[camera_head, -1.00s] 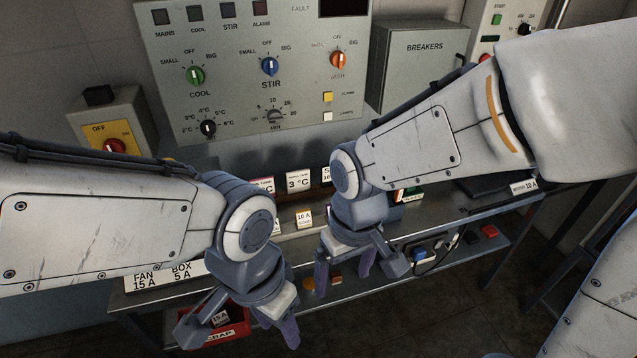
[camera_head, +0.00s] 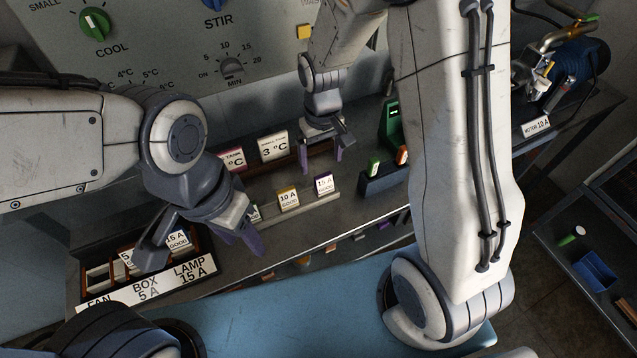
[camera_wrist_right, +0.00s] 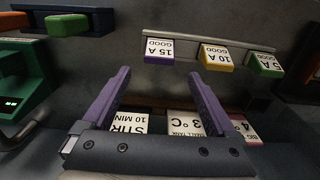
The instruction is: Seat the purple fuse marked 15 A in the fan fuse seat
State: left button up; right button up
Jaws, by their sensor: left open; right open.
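The purple fuse (camera_head: 324,184), marked 15 A GOOD, stands in a grey rack at the bench's front. It also shows in the right wrist view (camera_wrist_right: 159,50), beyond and between my fingertips, apart from them. My right gripper (camera_head: 321,160) is open and empty behind the fuse; its purple fingers also show in the right wrist view (camera_wrist_right: 158,76). The fuse box (camera_head: 187,271) is at the left, labelled FAN 15 A, BOX 5 A, LAMP 15 A. The fan seat (camera_head: 98,276) is at its left end; its contents are unclear. My left gripper (camera_head: 203,250) is open, over the box's right side, partly hiding it.
A yellow 10 A fuse (camera_head: 288,198) and a green 5 A fuse (camera_wrist_right: 265,64) share the rack. Cards, including 3 °C (camera_head: 274,146), stand behind. The control panel (camera_head: 165,55) rises behind.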

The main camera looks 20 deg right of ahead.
aim_at(324, 180)
jog(key=shift+d+f, duration=0.25)
jog(key=shift+f, duration=0.65)
jog(key=f, duration=0.2)
jog(key=s+f, duration=0.1)
jog(key=f, duration=0.1)
jog(key=shift+s+f, duration=0.15)
jog(key=shift+s, duration=0.05)
jog(key=shift+f, duration=0.45)
jog(key=c, duration=1.5)
jog(key=shift+o, duration=0.2)
jog(key=shift+r, duration=0.2)
